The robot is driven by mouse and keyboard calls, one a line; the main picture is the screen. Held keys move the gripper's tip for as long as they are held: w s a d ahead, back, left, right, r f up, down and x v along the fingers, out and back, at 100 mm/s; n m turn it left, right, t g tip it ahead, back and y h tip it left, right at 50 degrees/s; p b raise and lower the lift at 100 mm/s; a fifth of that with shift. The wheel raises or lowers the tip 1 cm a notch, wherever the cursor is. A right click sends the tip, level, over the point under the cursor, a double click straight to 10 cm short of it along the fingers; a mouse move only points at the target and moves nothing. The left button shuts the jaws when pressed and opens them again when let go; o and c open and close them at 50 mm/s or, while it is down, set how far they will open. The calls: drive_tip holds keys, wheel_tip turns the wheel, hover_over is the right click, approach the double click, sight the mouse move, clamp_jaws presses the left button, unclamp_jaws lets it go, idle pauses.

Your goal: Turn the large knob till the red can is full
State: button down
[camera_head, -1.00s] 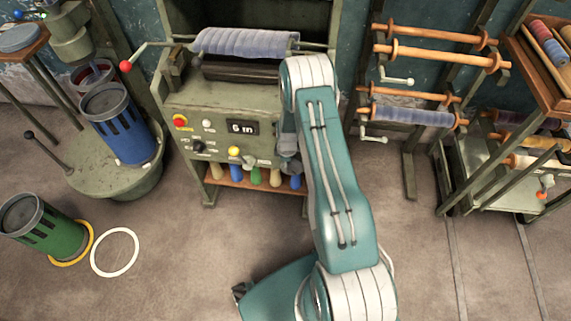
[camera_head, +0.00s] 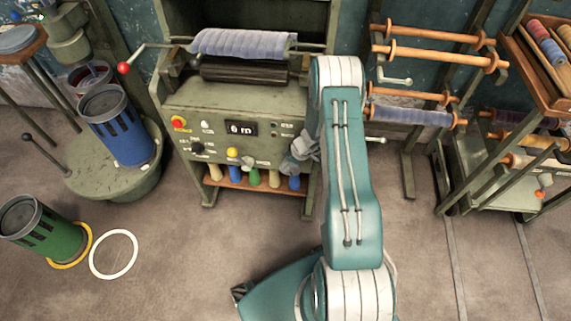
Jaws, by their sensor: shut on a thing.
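My gripper (camera_head: 302,150) is at the right side of the green machine's control panel (camera_head: 265,122). It is shut on the large knob there, which the fingers and arm hide. The red can (camera_head: 84,73) stands at the back left on the round plate, mostly hidden behind a blue can (camera_head: 122,130). Its red rim shows, but its fill level cannot be told. The panel has a small display (camera_head: 241,128) whose characters are hard to read, a red button (camera_head: 179,122), a yellow button (camera_head: 232,152) and a smaller black knob (camera_head: 197,148).
A green can (camera_head: 45,232) stands at the lower left on a yellow ring, beside an empty white ring (camera_head: 114,254). A red-tipped crank (camera_head: 125,68) sticks out left of the machine. Bobbin racks (camera_head: 430,60) stand at the right.

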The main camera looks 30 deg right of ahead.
drive_tip(key=t+y, duration=0.1)
drive_tip(key=d+t+y, duration=0.1)
drive_tip(key=shift+s+r+y, duration=0.1)
drive_tip(key=shift+s+y, duration=0.1)
drive_tip(key=shift+y, duration=0.1)
drive_tip(key=t+y, duration=0.1)
drive_tip(key=y, duration=0.1)
drive_tip(key=t+y, duration=0.1)
drive_tip(key=shift+s+d+t+y, duration=0.3)
drive_tip(key=shift+s+d+y, duration=0.05)
drive_tip(key=shift+d+y, duration=0.05)
drive_tip(key=y, duration=0.1)
drive_tip(key=t+y, duration=0.2)
drive_tip(key=shift+s+d+f+y, duration=0.25)
drive_tip(key=shift+d+f+y, duration=0.05)
drive_tip(key=shift+y, duration=0.1)
drive_tip(key=shift+s+d+f+t+y, duration=0.1)
drive_tip(key=shift+d+f+t+y, duration=0.05)
drive_tip(key=shift+t+y, duration=0.65)
drive_tip(key=shift+s+d+f+t+y, duration=0.15)
drive_tip(key=shift+t+y, duration=0.45)
drive_tip(key=shift+y, duration=0.4)
drive_tip(key=shift+c, duration=1.9)
unclamp_jaws()
drive_tip(key=shift+d, duration=0.1)
